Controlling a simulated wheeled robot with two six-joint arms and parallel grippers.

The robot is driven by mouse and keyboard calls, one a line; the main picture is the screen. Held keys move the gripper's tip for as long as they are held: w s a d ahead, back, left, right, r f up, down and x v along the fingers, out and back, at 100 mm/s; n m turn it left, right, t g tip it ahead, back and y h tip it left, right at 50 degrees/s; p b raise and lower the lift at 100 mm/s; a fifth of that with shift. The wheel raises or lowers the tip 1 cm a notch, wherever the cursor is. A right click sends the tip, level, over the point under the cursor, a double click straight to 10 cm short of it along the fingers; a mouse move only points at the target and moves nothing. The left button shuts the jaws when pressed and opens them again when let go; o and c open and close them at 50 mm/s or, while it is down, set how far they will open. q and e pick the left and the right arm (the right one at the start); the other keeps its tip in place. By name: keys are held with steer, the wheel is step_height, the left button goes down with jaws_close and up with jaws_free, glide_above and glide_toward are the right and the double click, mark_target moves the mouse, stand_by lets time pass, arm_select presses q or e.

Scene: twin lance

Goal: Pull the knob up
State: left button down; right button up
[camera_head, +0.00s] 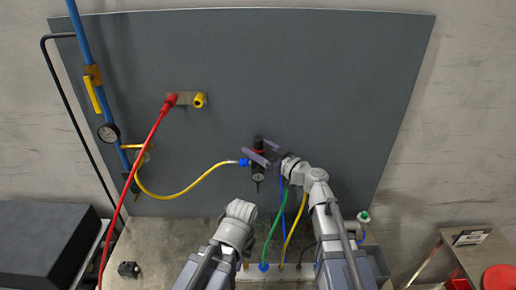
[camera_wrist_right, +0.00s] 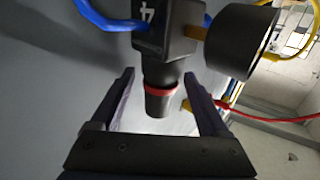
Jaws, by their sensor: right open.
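The black knob (camera_head: 258,142) with a red ring under it tops a dark regulator (camera_head: 258,172) in front of the grey panel. In the right wrist view the knob (camera_wrist_right: 160,104) and its red ring point downward from the regulator body (camera_wrist_right: 165,35). My right gripper (camera_head: 257,147) is open, its two purplish fingers on either side of the knob. In the right wrist view the fingers of this gripper (camera_wrist_right: 160,76) show gaps to the knob on both sides. My left gripper is not in view; only part of my left arm shows.
A yellow hose (camera_head: 185,193) with a blue fitting joins the regulator's left side. The panel (camera_head: 320,60) is clear above the regulator.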

jaws_close()
stand_by(0.6)
stand_by(0.8)
